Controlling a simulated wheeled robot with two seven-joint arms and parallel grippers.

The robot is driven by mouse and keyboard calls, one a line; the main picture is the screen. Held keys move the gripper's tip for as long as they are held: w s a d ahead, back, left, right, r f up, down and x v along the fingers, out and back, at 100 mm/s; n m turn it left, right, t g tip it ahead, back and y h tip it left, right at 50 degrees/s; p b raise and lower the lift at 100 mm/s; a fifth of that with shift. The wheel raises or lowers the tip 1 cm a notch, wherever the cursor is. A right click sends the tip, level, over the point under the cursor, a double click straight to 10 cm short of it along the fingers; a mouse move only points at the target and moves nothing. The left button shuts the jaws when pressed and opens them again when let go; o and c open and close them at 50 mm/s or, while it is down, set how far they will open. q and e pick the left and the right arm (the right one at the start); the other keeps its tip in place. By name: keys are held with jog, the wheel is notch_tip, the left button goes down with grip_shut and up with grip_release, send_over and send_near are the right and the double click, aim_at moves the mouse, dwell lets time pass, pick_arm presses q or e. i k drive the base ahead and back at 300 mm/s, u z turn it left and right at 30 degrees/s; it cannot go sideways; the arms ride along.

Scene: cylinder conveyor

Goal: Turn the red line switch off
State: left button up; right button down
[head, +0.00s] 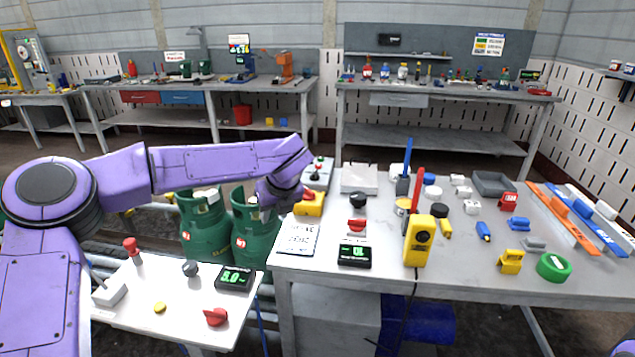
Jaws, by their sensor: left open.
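My left gripper (288,195) is open. It is at the left table edge, beside a yellow box (310,206) with a red knob (308,193) on top. The gripper partly covers the box, and I cannot tell if it touches the knob. Another red knob (357,225) sits on a white base to the right of the box. A red-topped lever (130,245) stands on the low white table at the left. I cannot tell from labels which of these is the red line switch, nor its on or off position. My right gripper is out of view.
A black display with green digits (354,256) and a white printed sheet (299,236) lie near the table's front left. A yellow handheld unit (418,241) stands further right. Green gas cylinders (205,228) stand behind the low table. Many small parts crowd the right side.

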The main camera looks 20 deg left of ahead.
aim_at(308, 196)
jog(key=i, duration=0.85)
jog(key=u, duration=0.05)
